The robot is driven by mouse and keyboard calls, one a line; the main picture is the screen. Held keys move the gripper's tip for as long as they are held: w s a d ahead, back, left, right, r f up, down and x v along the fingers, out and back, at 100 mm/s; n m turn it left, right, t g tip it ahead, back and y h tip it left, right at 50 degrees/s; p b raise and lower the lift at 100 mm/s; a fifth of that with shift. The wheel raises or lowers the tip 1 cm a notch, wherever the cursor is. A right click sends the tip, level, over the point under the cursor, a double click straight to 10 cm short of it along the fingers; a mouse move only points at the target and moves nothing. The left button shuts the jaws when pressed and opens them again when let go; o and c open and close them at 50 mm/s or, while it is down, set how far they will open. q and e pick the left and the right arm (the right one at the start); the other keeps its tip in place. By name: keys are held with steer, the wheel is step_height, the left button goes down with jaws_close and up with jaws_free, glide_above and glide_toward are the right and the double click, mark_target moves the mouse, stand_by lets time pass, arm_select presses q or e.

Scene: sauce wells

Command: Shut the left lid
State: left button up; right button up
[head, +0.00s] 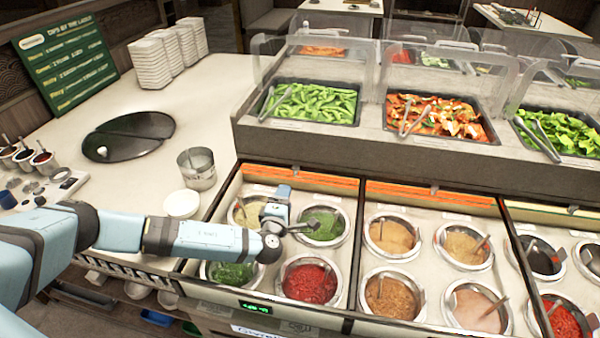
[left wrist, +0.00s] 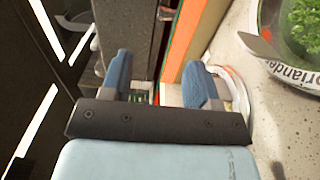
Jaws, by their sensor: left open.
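The left lid (head: 318,184) shows as an orange-striped strip along the back of the left bay, with a small handle (head: 295,170) at its top. It stands open, and the sauce wells below are uncovered. My left gripper (head: 281,197) is over the left bay, between the back wells and in front of the lid. In the left wrist view its blue fingers (left wrist: 163,80) are apart, with an orange strip (left wrist: 184,40) running up between them. Nothing is held. I cannot tell whether a finger touches the lid. My right gripper is not in view.
Green (head: 323,226) and red (head: 309,283) sauce wells with spoons lie around the gripper. The middle bay's lid (head: 430,196) is also open. Food trays behind glass guards stand behind. A metal cup (head: 197,168) and a white round lid (head: 182,204) are left on the counter.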

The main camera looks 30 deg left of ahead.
mark_target(295, 172)
arm_select(q)
steer(key=x, duration=0.9)
steer(key=f+b+x, duration=0.1)
steer(key=x, duration=0.4)
steer(key=shift+w, duration=0.1)
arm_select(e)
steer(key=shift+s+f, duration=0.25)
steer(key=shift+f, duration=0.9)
